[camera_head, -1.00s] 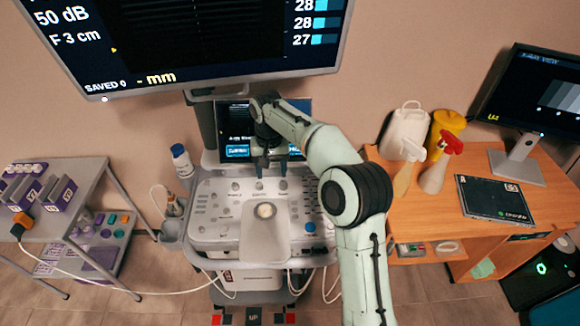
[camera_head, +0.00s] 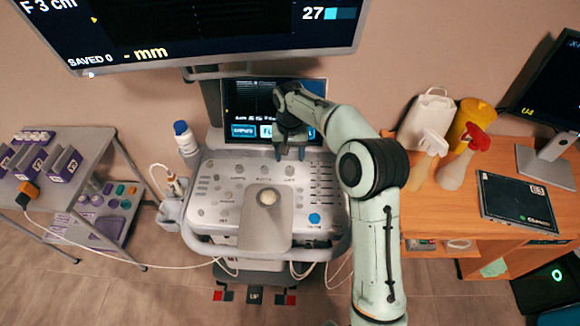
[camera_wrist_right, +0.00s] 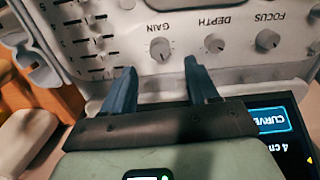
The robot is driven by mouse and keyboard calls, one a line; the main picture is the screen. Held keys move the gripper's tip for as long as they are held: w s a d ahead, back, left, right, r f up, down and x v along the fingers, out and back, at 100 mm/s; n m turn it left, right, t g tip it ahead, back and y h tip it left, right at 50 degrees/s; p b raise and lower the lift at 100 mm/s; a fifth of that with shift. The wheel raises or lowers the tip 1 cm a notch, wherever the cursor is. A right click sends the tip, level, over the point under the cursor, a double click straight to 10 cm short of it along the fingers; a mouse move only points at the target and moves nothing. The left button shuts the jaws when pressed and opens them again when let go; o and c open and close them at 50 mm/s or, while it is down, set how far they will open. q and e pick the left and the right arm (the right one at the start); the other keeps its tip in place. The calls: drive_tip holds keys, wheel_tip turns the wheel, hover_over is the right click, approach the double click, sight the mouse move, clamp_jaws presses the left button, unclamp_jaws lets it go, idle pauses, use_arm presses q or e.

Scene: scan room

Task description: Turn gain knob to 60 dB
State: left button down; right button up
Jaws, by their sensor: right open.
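The gain knob (camera_head: 290,172) is the rightmost of three grey knobs in the top row of the ultrasound console panel (camera_head: 225,205). In the right wrist view the gain knob (camera_wrist_right: 160,48) sits under the label GAIN, which appears upside down. My right gripper (camera_head: 290,157) is open, at the back of the panel by this knob. In the wrist view its two blue fingers (camera_wrist_right: 160,66) point towards the knob, one on either side of its line, with nothing held. I cannot tell whether they touch the panel. My left gripper is not in view.
The depth knob (camera_wrist_right: 213,43) and focus knob (camera_wrist_right: 267,40) sit beside the gain knob. A small touchscreen (camera_head: 240,108) rises behind the panel, and a large monitor (camera_head: 225,30) hangs above. A wooden desk (camera_head: 430,215) stands right, a grey cart (camera_head: 85,155) left.

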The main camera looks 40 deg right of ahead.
sight(290, 168)
wheel_tip(290, 168, down, 6)
drive_tip(key=shift+r, duration=0.1)
drive_tip(key=c, duration=1)
